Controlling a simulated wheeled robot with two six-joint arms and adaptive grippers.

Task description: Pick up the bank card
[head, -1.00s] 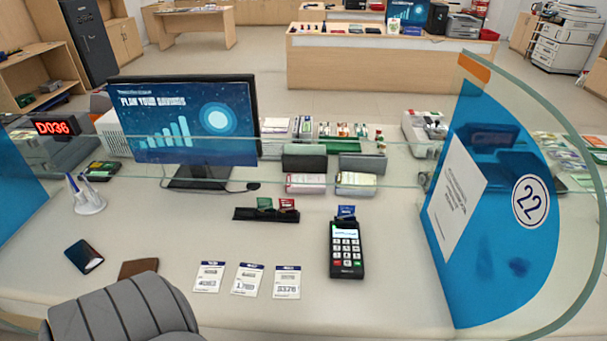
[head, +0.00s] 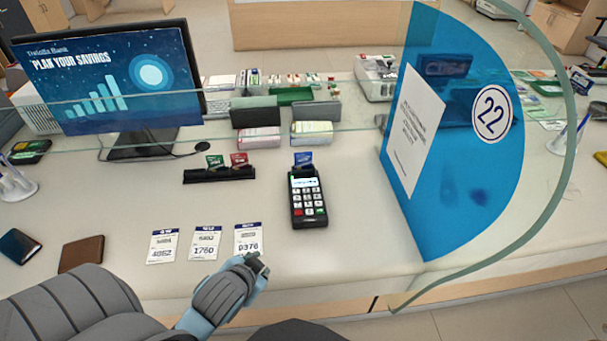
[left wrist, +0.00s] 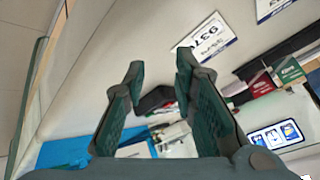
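A blue card (head: 303,159) stands upright in the top end of the black card terminal (head: 309,207) on the counter. A green card (head: 215,161) and a red card (head: 239,159) stand in a low black holder (head: 219,176) to its left. Which one the task means, I cannot tell. My left gripper (head: 258,264) is over the counter's front part, just below the right-hand number slip and short of the terminal. In the left wrist view its fingers (left wrist: 161,66) are apart with nothing held; a dark object (left wrist: 155,100) shows between them, unclear. My right gripper is out of view.
Three number slips (head: 205,243) lie in a row left of the terminal. A brown wallet (head: 82,254) and a dark phone-like object (head: 18,247) lie at the left. A glass screen and blue divider (head: 460,150) stand at the right. The counter between terminal and divider is clear.

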